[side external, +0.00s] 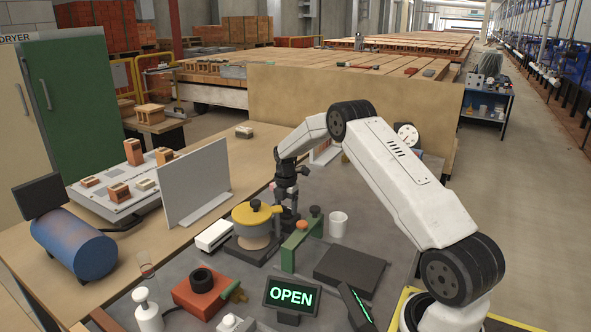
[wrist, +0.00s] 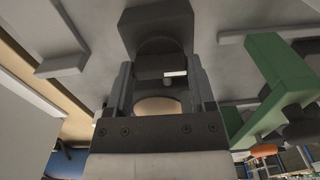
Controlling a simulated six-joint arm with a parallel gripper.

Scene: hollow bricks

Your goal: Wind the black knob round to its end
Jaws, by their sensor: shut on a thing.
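The black knob (wrist: 152,70) shows in the wrist view between my fingertips. It is dark and rounded, with a short white mark on its face, and a black block (wrist: 155,22) lies just beyond it. My gripper (side external: 289,212) points down behind the yellow-topped fixture in the side view. In the wrist view my gripper (wrist: 161,63) has one finger on each side of the knob and is shut on it. In the side view the knob is hard to make out among my dark fingers and the fixture.
The yellow-topped fixture (side external: 257,217) stands close to the left of my gripper. A green bracket (side external: 296,246) stands close to the right, with a white cup (side external: 338,225) beyond it. In front are a red box (side external: 199,294), an OPEN sign (side external: 291,296) and a dark slab (side external: 349,270).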

